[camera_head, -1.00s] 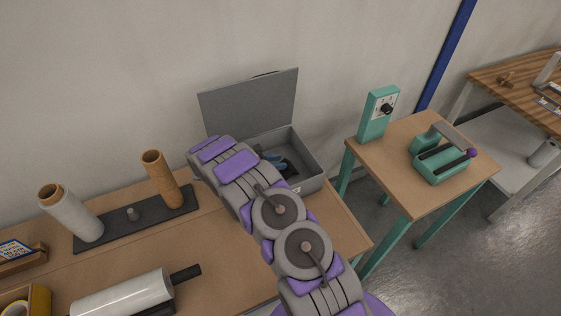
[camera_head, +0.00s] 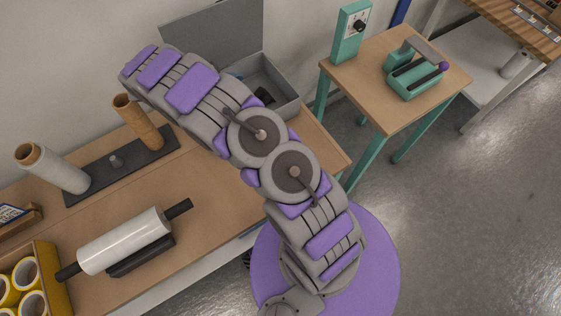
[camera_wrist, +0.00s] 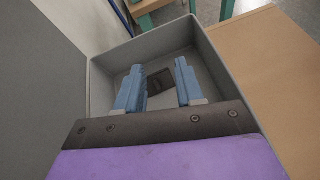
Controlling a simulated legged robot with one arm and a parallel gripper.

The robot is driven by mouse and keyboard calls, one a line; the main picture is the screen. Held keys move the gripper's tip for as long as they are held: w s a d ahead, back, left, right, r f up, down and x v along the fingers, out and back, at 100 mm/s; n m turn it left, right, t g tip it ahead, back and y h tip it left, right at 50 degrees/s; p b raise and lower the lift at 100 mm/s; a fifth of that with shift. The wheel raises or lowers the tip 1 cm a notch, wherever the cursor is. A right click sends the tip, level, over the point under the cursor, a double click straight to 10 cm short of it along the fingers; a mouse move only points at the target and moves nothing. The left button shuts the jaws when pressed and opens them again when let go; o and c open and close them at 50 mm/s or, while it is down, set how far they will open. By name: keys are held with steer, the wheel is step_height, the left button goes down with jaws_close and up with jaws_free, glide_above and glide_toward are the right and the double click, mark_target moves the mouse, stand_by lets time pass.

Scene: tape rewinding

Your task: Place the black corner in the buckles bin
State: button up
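In the wrist view my gripper (camera_wrist: 160,86) is open, its two blue fingers apart over the inside of a grey open box (camera_wrist: 210,62). A small dark flat piece (camera_wrist: 158,82), possibly the black corner, shows on the box floor between the fingers. Nothing is visibly held. In the head view the grey box (camera_head: 285,92) stands at the back of the wooden table with its lid (camera_head: 215,38) raised. I see no bin labelled for buckles.
Two rolls on a dark base (camera_head: 115,172), a film roller (camera_head: 125,240) and a crate of yellow tape rolls (camera_head: 55,285) occupy the table's left. A side table (camera_head: 390,100) with a green device (camera_head: 415,75) stands right. Bare wood lies at the table's front right.

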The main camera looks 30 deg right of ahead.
steer(key=s+d+r+m+g+y, duration=0.2)
steer(key=s+r+m+y, duration=0.45)
steer(key=s+r, duration=1)
steer(key=s+a+r+m+t+y, duration=0.1)
steer(key=s+a+m+y, duration=0.2)
steer(key=s, duration=1)
steer(key=s+a+r+m+y, duration=0.1)
steer(key=s+a+m+y, duration=0.2)
steer(key=s+a+m, duration=0.2)
steer(key=s+a, duration=0.3)
steer(key=s, duration=0.4)
steer(key=shift+s+r+t, duration=0.15)
steer(key=shift+s+t, duration=0.2)
steer(key=shift+t, duration=0.05)
